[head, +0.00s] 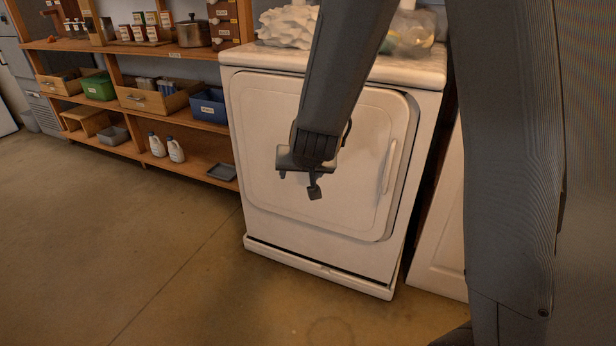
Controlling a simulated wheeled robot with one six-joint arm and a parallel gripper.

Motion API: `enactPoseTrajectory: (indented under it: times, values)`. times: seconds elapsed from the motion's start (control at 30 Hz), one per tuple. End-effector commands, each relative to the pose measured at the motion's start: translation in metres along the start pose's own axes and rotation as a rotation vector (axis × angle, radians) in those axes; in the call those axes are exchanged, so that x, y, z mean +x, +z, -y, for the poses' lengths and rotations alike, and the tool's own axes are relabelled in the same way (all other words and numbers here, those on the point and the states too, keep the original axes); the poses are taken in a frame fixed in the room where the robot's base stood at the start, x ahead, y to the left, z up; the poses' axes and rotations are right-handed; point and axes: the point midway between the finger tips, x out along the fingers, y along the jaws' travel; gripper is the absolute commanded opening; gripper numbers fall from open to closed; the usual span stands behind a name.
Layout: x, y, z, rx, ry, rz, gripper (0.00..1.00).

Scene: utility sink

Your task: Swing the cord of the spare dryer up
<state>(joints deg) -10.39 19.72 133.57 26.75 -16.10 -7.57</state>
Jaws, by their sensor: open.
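A white dryer (270,150) stands in the middle of the head view, with its front door closed and a handle (391,165) on the door's right side. No cord can be made out on its visible front, top or side. My arm hangs down from the top of the view in front of the dryer and hides part of its door. My gripper (302,182) is in front of the middle of the door, open and with nothing seen in it. I cannot tell how far it is from the door.
White crumpled cloth (288,27) and a clear bag (409,36) lie on the dryer top. A wooden shelf (190,120) with bins, bottles and a pot stands to the left. A white panel (443,225) is close on the right. The floor (130,240) at front left is clear.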

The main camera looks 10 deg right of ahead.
Motion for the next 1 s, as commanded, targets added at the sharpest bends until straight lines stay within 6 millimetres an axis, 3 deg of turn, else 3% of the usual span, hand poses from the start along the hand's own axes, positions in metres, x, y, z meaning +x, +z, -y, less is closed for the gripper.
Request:
enactPoseTrajectory:
  times: [0.03,0.1,0.3,0.4,0.53,0.77,1.0]
  values:
    - [0.036,-0.004,0.005,0.014,0.016,-0.069,0.58]
    - [0.067,-0.018,0.007,0.04,0.05,-0.178,0.58]
    - [0.136,-0.044,0.002,0.09,0.197,-0.473,0.58]
    - [0.157,-0.047,-0.005,0.102,0.287,-0.604,0.58]
    - [0.171,-0.044,-0.012,0.106,0.394,-0.738,0.58]
    - [0.175,-0.038,-0.018,0.1,0.499,-0.853,0.58]
    - [0.186,-0.056,-0.031,0.102,0.512,-0.864,0.58]
